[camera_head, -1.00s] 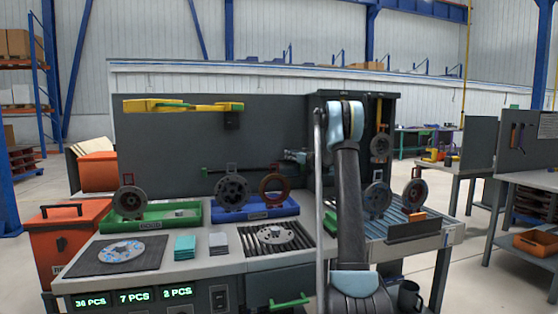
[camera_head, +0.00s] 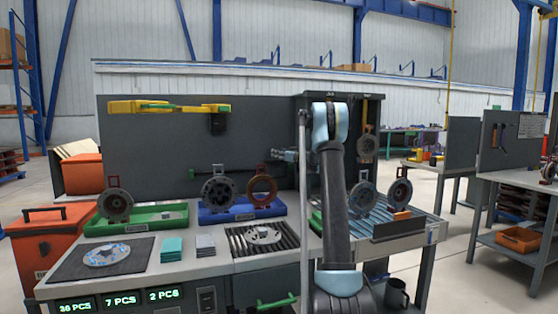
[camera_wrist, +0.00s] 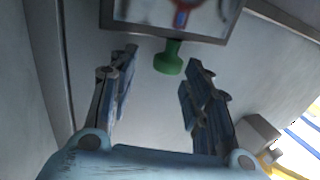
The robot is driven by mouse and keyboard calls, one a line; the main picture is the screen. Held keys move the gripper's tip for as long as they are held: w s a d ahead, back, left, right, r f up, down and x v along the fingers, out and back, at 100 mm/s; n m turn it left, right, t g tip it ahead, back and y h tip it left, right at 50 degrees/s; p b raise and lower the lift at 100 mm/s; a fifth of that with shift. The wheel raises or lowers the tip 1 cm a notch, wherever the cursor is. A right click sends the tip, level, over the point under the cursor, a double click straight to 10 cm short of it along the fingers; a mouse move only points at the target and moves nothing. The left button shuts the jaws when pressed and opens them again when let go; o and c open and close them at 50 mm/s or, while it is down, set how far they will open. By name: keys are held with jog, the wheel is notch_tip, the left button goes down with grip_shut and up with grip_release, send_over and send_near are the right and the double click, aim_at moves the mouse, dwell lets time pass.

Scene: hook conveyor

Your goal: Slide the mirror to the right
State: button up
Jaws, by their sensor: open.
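In the wrist view a framed mirror panel (camera_wrist: 170,14) shows at the top, cut off by the picture edge, with blurred red and blue reflections in it. A green knob (camera_wrist: 168,58) hangs from its lower edge. My gripper (camera_wrist: 158,68) is open, its two blue-grey fingers on either side of the space below the mirror. The knob lies between the fingertips in the picture, with gaps on both sides. In the head view my gripper (camera_head: 283,155) is small, in front of the dark back panel. I cannot make out the mirror there.
Below my gripper is a workbench with a green tray (camera_head: 170,224), a blue tray (camera_head: 240,215) and discs on stands. A dark cabinet (camera_head: 305,110) stands behind my arm. A roller conveyor (camera_head: 425,222) is at the right. A yellow bracket (camera_head: 160,107) juts from the panel.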

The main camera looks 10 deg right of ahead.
notch_tip(320, 180, up, 9)
jog(key=shift+f, duration=0.15)
dwell(0.4)
